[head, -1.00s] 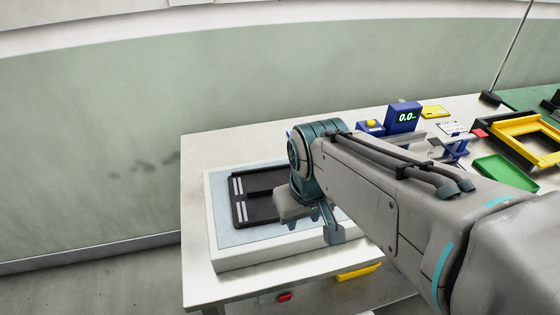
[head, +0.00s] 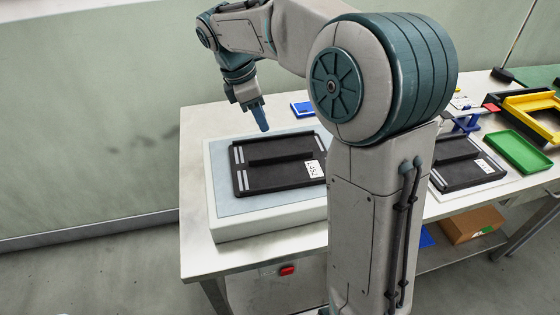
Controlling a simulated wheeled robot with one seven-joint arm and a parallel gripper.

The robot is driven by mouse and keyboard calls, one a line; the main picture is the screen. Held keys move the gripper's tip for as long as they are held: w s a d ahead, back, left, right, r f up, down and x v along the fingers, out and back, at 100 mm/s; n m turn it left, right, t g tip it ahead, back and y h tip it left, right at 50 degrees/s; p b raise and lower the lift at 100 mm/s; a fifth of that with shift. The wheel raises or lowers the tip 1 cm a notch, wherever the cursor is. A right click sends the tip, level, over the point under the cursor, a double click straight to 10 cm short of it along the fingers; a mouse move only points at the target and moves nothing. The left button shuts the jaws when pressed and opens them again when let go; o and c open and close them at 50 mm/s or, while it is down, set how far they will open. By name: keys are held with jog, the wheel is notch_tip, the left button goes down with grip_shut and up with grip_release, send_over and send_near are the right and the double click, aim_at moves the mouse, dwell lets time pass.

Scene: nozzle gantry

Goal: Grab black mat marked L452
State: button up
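A black mat (head: 282,179) lies flat on the pale blue top of a white platform (head: 222,229) in the head view. It has a raised bar, light strips on its edges and a white label that appears to read L452 upside down. A second black mat (head: 462,178) lies on the table to the right, partly behind my arm; its small label is not clearly legible. My gripper (head: 261,124) points down above the far edge of the first mat, apart from it. Its fingers overlap in this view, so their opening is hidden. I see nothing held in it.
A green tray (head: 519,152) and a yellow frame (head: 530,104) are on the right of the table (head: 194,152). A blue item (head: 302,109) lies behind the platform. A cardboard box (head: 470,226) is on the lower shelf. My arm hides the table's middle.

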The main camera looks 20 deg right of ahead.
send_over(281, 155)
jog(key=a, duration=0.3)
jog(key=f, duration=0.4)
jog(key=w+f, duration=0.1)
jog(key=f, duration=0.1)
jog(key=shift+d+f, duration=0.2)
jog(key=x, duration=0.3)
jog(key=s+x, duration=0.1)
jog(key=x, duration=0.1)
jog(key=shift+d+r, duration=0.15)
jog(key=shift+d, duration=0.15)
jog(key=shift+w+f, duration=0.1)
jog(key=shift+f, duration=0.15)
jog(key=shift+r, duration=0.1)
grip_shut()
